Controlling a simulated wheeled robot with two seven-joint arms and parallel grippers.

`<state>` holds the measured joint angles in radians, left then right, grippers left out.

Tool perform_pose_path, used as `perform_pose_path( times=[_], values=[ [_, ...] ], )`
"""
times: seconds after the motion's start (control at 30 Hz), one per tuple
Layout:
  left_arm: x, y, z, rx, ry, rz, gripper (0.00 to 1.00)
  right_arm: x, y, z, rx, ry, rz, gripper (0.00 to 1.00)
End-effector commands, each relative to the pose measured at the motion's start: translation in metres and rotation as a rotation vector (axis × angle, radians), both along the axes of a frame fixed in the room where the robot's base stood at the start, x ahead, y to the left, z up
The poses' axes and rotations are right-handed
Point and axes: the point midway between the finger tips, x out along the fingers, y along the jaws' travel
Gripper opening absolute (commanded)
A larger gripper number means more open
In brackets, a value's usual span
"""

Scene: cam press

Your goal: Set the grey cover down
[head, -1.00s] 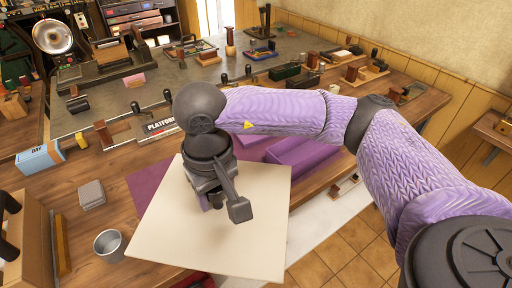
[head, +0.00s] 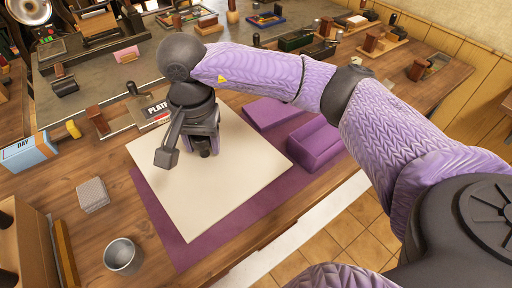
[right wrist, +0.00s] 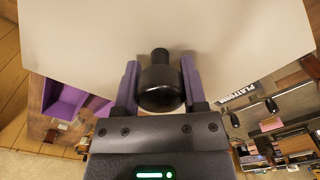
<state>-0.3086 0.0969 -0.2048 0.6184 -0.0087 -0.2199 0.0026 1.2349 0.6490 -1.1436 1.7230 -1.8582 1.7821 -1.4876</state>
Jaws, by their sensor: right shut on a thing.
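The cover (head: 235,175) is a large flat square panel, off-white rather than clearly grey in the head view. It lies over or just above a purple mat (head: 183,240); I cannot tell whether it touches. The panel looks roughly level. My left gripper is not in view.
An open purple box (head: 318,145) stands right of the cover, beside a flat purple piece (head: 272,113). A metal cup (head: 122,256), a grey block (head: 92,195) and a blue DAY box (head: 30,152) stand at left. A PLATFORM sign (head: 157,107) is behind.

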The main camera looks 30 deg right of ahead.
Motion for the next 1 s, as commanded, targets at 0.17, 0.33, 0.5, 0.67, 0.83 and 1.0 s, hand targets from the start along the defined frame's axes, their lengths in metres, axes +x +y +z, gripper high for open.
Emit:
perform_pose_path(
  times=[0.17, 0.33, 0.5, 0.67, 0.83, 1.0],
  values=[
    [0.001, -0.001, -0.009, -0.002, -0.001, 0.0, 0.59, 0.02, 0.009, -0.019, 0.002, 0.014, -0.349, 0.0],
    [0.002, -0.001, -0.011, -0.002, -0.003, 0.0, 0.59, 0.025, 0.011, -0.028, -0.002, 0.019, -0.472, 0.0],
    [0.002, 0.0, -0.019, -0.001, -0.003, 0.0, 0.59, 0.024, 0.011, -0.07, -0.002, 0.022, -0.469, 0.0],
    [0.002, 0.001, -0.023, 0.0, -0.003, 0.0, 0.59, 0.024, 0.011, -0.093, -0.002, 0.02, -0.467, 0.0],
    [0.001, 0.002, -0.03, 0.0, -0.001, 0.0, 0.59, 0.024, 0.011, -0.123, -0.001, 0.02, -0.466, 0.0],
    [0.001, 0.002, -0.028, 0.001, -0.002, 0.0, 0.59, 0.025, 0.011, -0.122, -0.001, 0.017, -0.465, 0.0]
  ],
)
